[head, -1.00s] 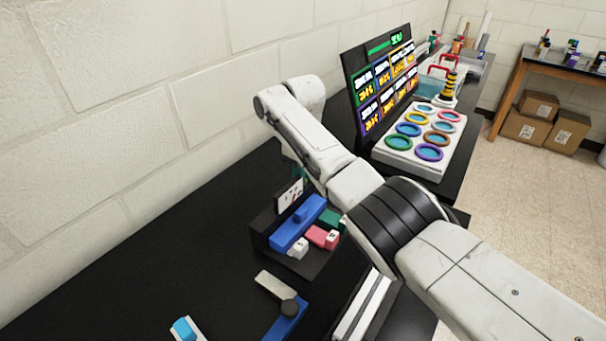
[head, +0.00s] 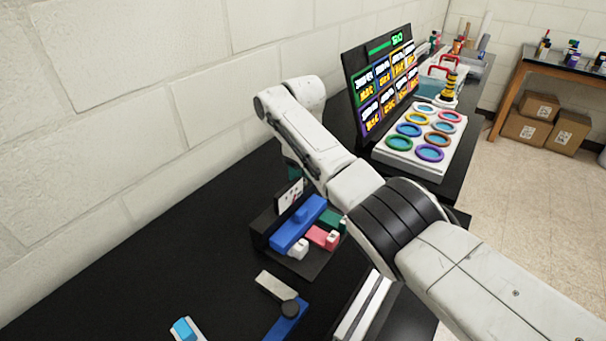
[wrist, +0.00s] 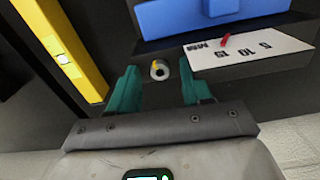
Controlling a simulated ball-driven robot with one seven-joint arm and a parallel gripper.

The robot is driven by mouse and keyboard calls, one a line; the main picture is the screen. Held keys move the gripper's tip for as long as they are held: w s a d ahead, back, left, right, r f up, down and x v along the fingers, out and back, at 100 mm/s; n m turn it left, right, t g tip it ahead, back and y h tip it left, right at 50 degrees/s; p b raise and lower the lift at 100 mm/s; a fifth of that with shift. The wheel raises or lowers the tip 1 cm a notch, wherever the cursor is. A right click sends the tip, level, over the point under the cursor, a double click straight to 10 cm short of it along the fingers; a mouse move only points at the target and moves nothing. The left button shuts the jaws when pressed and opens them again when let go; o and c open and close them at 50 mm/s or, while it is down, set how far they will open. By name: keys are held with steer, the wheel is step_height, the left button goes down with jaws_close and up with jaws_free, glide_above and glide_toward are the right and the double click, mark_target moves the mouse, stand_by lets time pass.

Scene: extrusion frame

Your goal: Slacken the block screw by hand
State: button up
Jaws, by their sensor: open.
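In the wrist view a small round screw head (wrist: 159,70), pale-rimmed with a dark centre and a yellow mark, shows on a dark face. My gripper (wrist: 158,84) has two teal fingers, open, one on each side of the screw with gaps between. A blue block (wrist: 205,14) lies beyond it, with a white scale card (wrist: 250,50) marked 5, 10 and 15 and a red pointer.
A yellow bar (wrist: 66,48) with a small vial runs along the left in the wrist view. In the head view, red (head: 322,236) and white (head: 298,249) pieces sit by the block. A blue clamp-like part (head: 288,322) lies in front.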

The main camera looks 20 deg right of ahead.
mark_target(303, 183)
steer(key=shift+r, duration=0.1)
step_height(303, 183, up, 11)
steer(key=b, duration=0.1)
steer(key=shift+f, duration=0.2)
stand_by(0.4)
